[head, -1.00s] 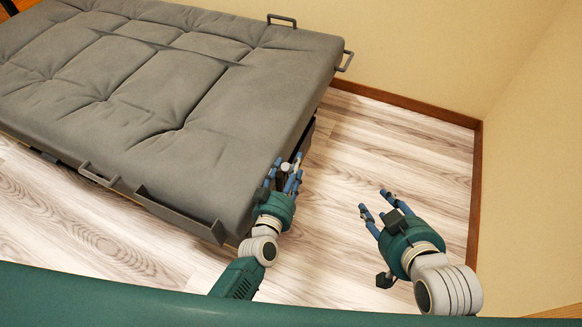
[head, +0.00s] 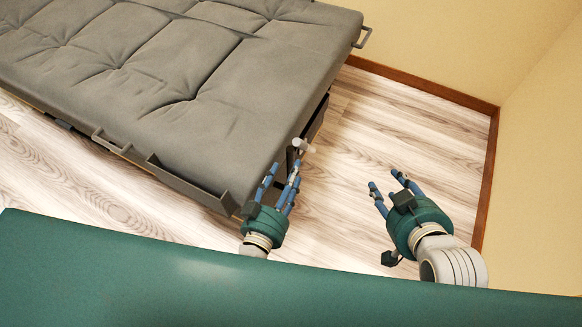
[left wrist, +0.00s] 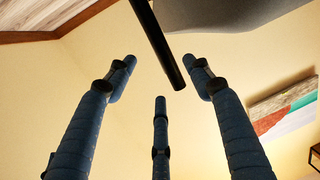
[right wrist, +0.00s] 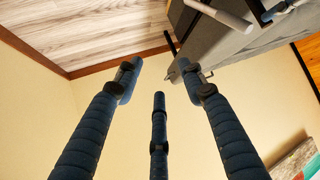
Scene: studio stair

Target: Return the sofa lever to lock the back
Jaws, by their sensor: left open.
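The grey sofa (head: 150,90) lies flat like a bed at the left of the head view. Its lever (head: 302,146), a pale round handle by a dark stem, stands out from the side near the close corner. The pale handle also shows in the right wrist view (right wrist: 220,14). My left gripper (head: 284,172) is open just below the lever, which is by its fingertips; contact cannot be told. In the left wrist view a dark bar (left wrist: 160,45) reaches in between the tips of the open fingers (left wrist: 165,82). My right gripper (head: 386,181) is open and empty over the floor.
Dark metal brackets (head: 185,183) run along the sofa's near edge, and a loop handle (head: 362,37) sticks out at the far corner. Bare wood floor (head: 345,150) lies between the sofa and the beige wall (head: 540,140) with its brown skirting.

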